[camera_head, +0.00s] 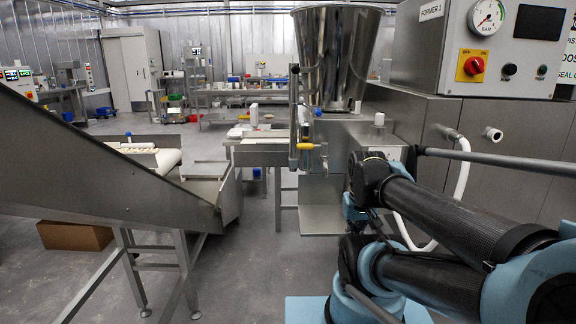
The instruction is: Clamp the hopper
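The hopper (336,58) is a shiny steel cone, wide at the top, standing on a steel machine (343,129) in the upper middle. A vertical metal bar (293,110) stands at its left side. A yellow handle (306,146) sticks out to the right near the bar's lower end. A blue knob (318,112) and a white knob (379,119) are at the hopper's base. I cannot tell whether any clamp there is closed. My arm's dark links fill the lower right. I cannot make out my gripper.
A control box (505,50) with gauge and red-yellow switch hangs at the upper right, above a steel cabinet (500,123). A grey rail and a white hose (461,185) are near my arm. A sloped steel conveyor (90,165) fills the left. Floor (255,240) between is clear.

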